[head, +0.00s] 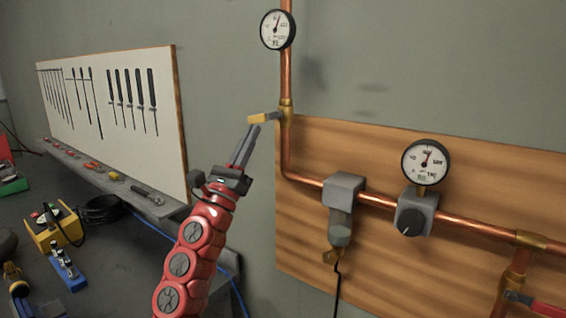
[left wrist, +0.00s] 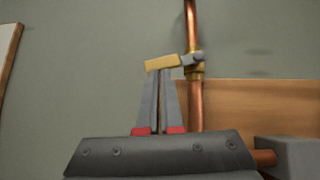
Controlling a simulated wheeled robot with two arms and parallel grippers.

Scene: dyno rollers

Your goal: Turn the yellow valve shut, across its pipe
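The yellow valve handle (head: 262,117) is on the upright copper pipe (head: 286,75), at a brass fitting (head: 286,110). The handle points left from the pipe, roughly level and across it. In the left wrist view the yellow handle (left wrist: 161,63) lies across the far end of my fingers, joined by a grey stem to the fitting. My left gripper (head: 253,128) comes up from below, its fingertips at the handle's underside. The fingers look close together with nothing visible between them; whether they touch the handle is hard to tell. My right gripper is not in view.
A round gauge (head: 278,30) is above the valve. The wooden board (head: 303,235) carries a grey block (head: 344,189), a knob (head: 411,222) and a second gauge (head: 426,161). A red handle (head: 535,304) is at lower right. A tool board (head: 150,150) and cluttered bench are left.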

